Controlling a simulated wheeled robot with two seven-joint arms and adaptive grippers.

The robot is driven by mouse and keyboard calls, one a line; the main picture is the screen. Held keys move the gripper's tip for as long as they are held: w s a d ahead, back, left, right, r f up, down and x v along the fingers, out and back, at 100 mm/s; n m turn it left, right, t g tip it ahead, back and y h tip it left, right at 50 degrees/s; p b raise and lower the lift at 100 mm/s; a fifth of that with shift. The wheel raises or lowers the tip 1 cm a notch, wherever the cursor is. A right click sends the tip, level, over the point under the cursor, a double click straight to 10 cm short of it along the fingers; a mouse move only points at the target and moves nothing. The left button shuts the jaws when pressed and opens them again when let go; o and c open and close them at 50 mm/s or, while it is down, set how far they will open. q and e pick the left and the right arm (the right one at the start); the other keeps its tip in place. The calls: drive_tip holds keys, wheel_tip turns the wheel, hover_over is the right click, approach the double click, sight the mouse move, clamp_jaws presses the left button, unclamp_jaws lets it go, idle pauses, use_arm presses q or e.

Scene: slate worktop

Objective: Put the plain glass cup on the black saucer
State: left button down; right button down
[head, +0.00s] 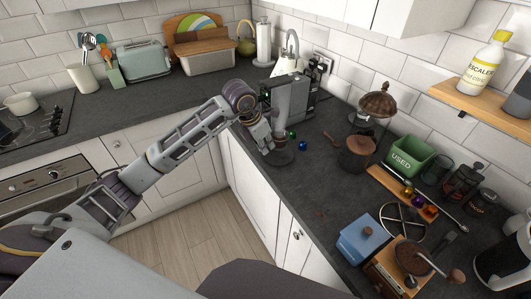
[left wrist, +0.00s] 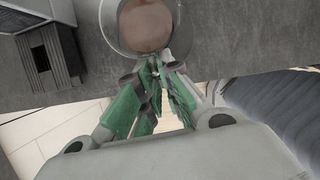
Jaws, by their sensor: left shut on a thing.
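The plain glass cup (left wrist: 148,22) shows from above at the top of the left wrist view, a clear round rim around a brown inside. My left gripper (left wrist: 160,65) is shut on its near side; the green finger pads meet at the glass. In the head view my left gripper (head: 266,143) is at the worktop's left edge, in front of the coffee machine. The black saucer (head: 281,158) is a dark disc right by the fingertips. The cup is small and partly hidden there, over or close to the saucer; I cannot tell if they touch. My right gripper is not in view.
A grey coffee machine (head: 290,97) stands just behind the gripper. Small coloured balls, one of them blue (head: 302,146), lie right of the saucer. Bare worktop (head: 318,190) lies in front.

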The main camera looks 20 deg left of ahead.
use_arm(q)
drive_tip(key=shift+f, duration=1.9)
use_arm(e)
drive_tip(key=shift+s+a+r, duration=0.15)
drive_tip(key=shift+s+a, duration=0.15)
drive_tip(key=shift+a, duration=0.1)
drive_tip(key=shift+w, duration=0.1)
use_arm(q)
drive_tip(key=shift+f, duration=0.2)
drive_tip(key=c, duration=1.6)
unclamp_jaws()
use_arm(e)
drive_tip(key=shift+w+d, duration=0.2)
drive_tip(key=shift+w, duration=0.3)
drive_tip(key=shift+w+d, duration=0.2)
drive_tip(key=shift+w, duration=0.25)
